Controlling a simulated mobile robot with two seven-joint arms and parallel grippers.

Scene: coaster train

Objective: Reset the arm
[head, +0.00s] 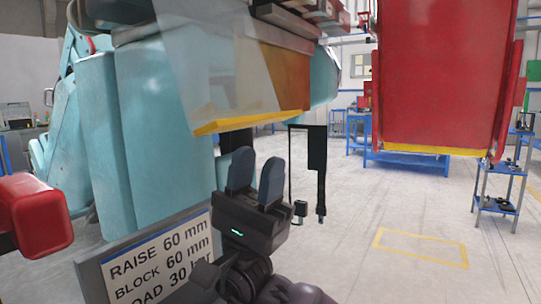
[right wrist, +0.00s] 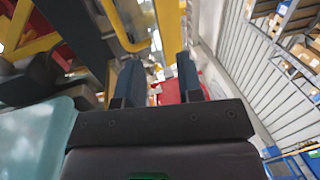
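My right gripper (head: 257,172) rises from the lower middle of the head view, its two dark fingers upright and apart with nothing between them. In the right wrist view (right wrist: 160,75) the fingers also stand apart and empty. It is in front of a large light-blue machine body (head: 165,130) and just right of a sign (head: 150,262) reading "RAISE 60 mm, BLOCK 60 mm". My arm hides the sign's lower right. My left gripper is not in view.
A red body (head: 440,80) hangs at the right. A red rounded block (head: 38,212) is at far left. A blue shelf stand (head: 497,190) is at right. The floor (head: 400,210) between is open.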

